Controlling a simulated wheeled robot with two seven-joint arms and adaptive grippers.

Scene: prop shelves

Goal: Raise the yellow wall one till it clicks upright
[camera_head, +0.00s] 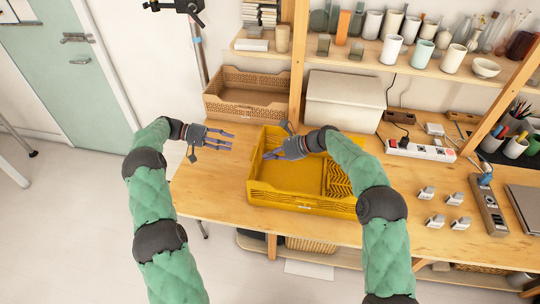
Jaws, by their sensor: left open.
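A yellow folding crate (300,201) stands on the wooden table in front of me. Its front wall stands up along the near edge, and its left side also appears raised. A slatted yellow wall panel (336,180) shows inside at the right; it looks folded inward, but my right arm covers part of that side. My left gripper (231,140) is open and empty, left of the crate above the table. My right gripper (268,154) reaches over the crate from the right, its fingers pointing left near the left wall; whether they are open or touching it is unclear.
A brown crate (243,96) and a lidded white box (344,101) stand behind. A power strip (420,151), several small white plugs and a grey strip (488,214) lie to the right. A shelf (400,62) of cups hangs above. Bare table (205,185) lies left of the crate.

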